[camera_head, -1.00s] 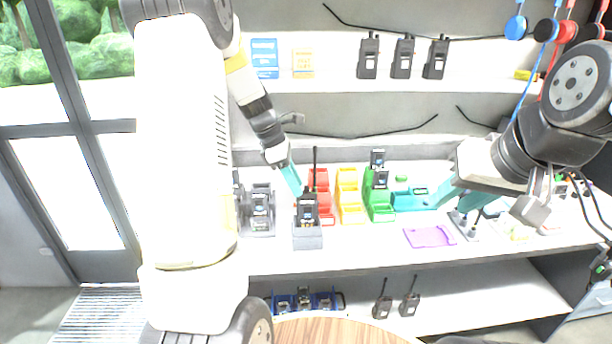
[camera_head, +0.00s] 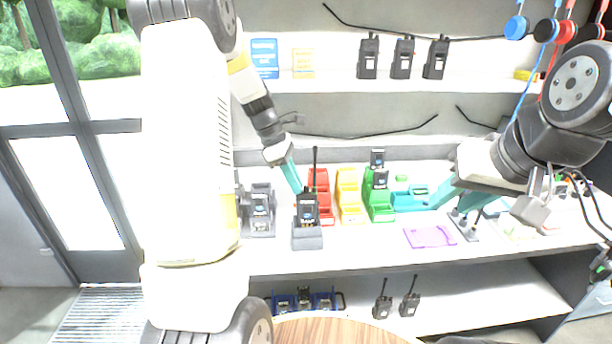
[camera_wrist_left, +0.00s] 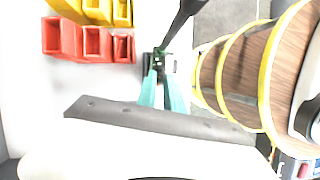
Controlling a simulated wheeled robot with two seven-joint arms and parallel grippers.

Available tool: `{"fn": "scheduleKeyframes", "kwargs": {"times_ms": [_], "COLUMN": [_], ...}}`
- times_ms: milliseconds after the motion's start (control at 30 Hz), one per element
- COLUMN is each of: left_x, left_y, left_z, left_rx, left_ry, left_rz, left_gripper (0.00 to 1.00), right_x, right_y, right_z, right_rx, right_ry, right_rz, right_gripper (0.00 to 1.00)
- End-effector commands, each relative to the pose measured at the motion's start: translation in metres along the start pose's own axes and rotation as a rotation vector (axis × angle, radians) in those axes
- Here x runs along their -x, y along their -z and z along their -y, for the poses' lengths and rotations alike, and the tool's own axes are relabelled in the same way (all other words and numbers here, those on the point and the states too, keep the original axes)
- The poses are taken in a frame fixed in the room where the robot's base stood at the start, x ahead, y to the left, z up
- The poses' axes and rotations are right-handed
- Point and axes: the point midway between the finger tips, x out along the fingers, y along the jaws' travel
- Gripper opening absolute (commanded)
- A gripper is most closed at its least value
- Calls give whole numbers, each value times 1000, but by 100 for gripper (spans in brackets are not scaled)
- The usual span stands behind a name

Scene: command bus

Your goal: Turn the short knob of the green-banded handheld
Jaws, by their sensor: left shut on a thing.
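A black handheld (camera_head: 308,211) with a tall antenna stands upright in a grey holder (camera_head: 308,240) on the counter. Its top shows in the left wrist view (camera_wrist_left: 158,62), with small green marks; the head view shows no clear green band. My left gripper (camera_head: 299,190) reaches down to the handheld's top, beside the antenna. Its teal fingertips (camera_wrist_left: 160,80) are close together at the top and hide the short knob, so any turn of it cannot be seen. My right gripper (camera_head: 461,197) is at the right over the counter, with its teal fingers apart and nothing seen between them.
Red (camera_head: 321,205), yellow (camera_head: 349,207) and green (camera_head: 379,205) bins stand just right of the handheld. A grey holder (camera_head: 260,222) with a device is at its left. A purple tray (camera_head: 430,237) lies further right. A round wooden top (camera_head: 335,333) is in front.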

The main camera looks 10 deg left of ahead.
Motion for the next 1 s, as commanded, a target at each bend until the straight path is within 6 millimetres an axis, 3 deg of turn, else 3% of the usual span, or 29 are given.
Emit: {"fn": "scheduleKeyframes", "kwargs": {"times_ms": [33, 133, 167, 533, 1000], "left_x": [0, 0, 0, 7, 74], "left_y": [0, 0, 0, 0, 0], "left_z": [0, 0, 0, -1, -1], "left_rx": [0, 1, 1, 1, 1], "left_ry": [0, 0, 0, -3, -2], "left_rz": [0, 0, 0, 0, 0], "left_gripper": [14, 33, 34, 34, 34], "right_x": [0, 0, 0, 0, 0], "right_y": [0, 0, 0, 0, 0], "right_z": [0, 0, 0, 0, 0], "right_rx": [0, 0, 0, 0, 0], "right_ry": [0, 0, 0, 0, 0], "right_rz": [0, 0, 0, 0, 0], "right_gripper": [35, 35, 35, 35, 35]}}
